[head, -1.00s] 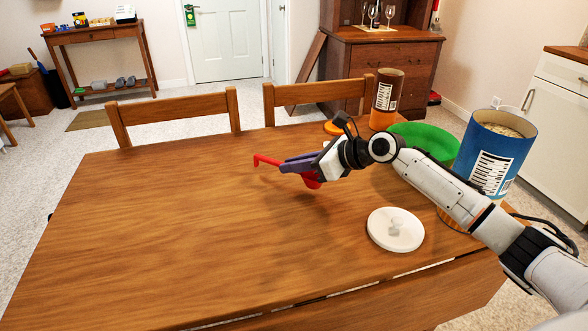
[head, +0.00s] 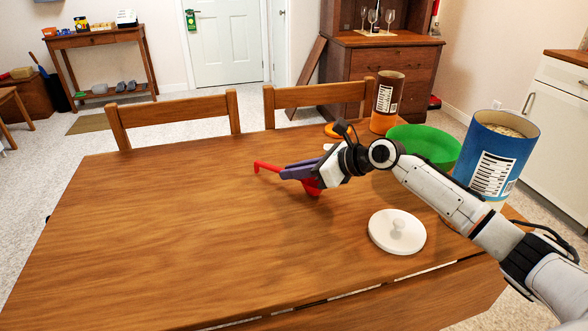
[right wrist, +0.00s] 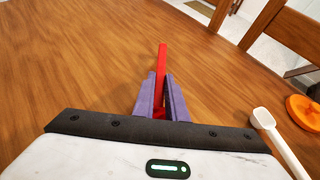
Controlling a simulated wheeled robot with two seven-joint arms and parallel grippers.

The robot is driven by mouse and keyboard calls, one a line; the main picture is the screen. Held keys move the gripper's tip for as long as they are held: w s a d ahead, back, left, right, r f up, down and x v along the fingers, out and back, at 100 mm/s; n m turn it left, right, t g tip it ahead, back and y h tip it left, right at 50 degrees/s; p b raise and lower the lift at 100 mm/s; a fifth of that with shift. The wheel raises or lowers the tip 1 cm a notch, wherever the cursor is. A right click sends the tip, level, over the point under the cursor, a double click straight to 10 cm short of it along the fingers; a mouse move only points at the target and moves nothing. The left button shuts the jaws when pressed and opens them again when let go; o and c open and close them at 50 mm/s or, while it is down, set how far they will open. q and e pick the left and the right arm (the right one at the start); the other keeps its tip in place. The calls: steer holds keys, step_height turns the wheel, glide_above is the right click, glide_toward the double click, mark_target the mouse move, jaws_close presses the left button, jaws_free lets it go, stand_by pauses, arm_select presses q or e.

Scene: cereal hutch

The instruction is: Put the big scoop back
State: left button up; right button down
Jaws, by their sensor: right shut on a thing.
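The red scoop (head: 313,187) is in my right gripper (head: 284,172) above the middle of the table. Its handle sticks out past the purple fingers to the left and ends in a hook. The bowl hangs under the gripper. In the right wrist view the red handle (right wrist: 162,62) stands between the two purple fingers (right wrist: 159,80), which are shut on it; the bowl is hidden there. A blue canister (head: 490,155), open at the top and filled with pale cereal, stands at the right. A white round lid (head: 385,238) with a knob lies in front. My left gripper is not in view.
A green bowl (head: 428,143) and an orange canister (head: 388,105) stand at the back right. A small white scoop (right wrist: 275,135) lies near an orange lid (right wrist: 303,110). Two chairs (head: 175,108) line the far edge. The table's left half is clear.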

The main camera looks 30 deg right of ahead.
steer(key=shift+f, duration=0.25)
steer(key=c, duration=1.7)
jaws_free()
steer(key=p+v, duration=0.1)
steer(key=v, duration=0.9)
steer(key=shift+s+d+p, duration=0.1)
steer(key=shift+s+p, duration=0.05)
steer(key=shift+p, duration=0.25)
